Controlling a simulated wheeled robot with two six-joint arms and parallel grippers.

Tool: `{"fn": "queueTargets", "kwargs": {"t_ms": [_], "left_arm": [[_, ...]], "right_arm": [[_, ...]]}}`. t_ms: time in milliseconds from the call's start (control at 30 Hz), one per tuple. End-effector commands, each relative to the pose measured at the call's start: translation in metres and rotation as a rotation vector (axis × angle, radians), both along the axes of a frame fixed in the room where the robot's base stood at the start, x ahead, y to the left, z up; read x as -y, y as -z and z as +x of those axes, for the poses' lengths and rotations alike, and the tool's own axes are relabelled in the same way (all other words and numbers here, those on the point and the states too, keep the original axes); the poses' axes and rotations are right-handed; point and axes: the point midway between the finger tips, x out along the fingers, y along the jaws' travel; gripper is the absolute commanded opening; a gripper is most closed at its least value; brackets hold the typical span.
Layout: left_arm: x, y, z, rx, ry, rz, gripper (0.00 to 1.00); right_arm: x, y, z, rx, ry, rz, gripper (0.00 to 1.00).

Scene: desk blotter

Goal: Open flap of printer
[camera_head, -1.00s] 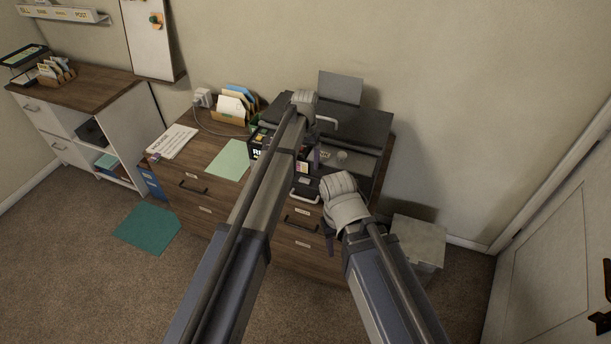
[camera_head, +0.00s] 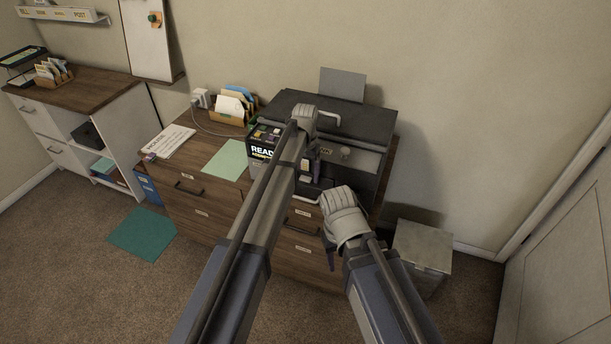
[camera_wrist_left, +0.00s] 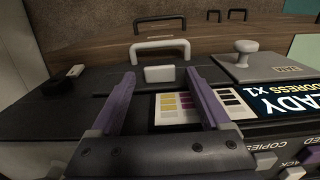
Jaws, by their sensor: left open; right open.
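The dark printer (camera_head: 362,122) stands on the right end of the wooden drawer desk. It has a pale bar handle (camera_head: 328,119), also in the left wrist view (camera_wrist_left: 160,45), and a round knob (camera_head: 345,152). No open flap is clearly visible. My left gripper (camera_head: 314,165) hangs over the printer's front; its arm hides part of it. In the left wrist view its purple fingers (camera_wrist_left: 161,76) are apart, with a small white block (camera_wrist_left: 160,74) between or just beyond their tips. The bar handle lies farther off. My right gripper (camera_head: 329,255) is open and empty, lower, before the drawers.
The READY display (camera_head: 264,146) is at the printer's left front, beside a colour swatch card (camera_wrist_left: 200,106). A green sheet (camera_head: 226,160) and a file holder (camera_head: 233,110) lie left of it. A grey bin (camera_head: 423,246) stands on the floor at right.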

Motion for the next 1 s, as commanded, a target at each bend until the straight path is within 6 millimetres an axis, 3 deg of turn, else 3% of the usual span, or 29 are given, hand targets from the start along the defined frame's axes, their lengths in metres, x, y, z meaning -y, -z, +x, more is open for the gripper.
{"fn": "queueTargets", "kwargs": {"t_ms": [67,767,1000], "left_arm": [[0.0,-0.0004,0.0,0.0,0.0,0.0,0.79],[0.0001,-0.0003,0.0,0.0,0.0,0.0,0.0],[-0.0006,0.0004,-0.002,0.012,0.0,-0.004,0.0]], "right_arm": [[0.0,-0.0004,0.0,0.0,0.0,0.0,0.5],[0.0,-0.0003,0.0,0.0,0.0,0.0,0.5],[0.0,0.0005,0.0,0.0,0.0,0.0,0.5]]}}
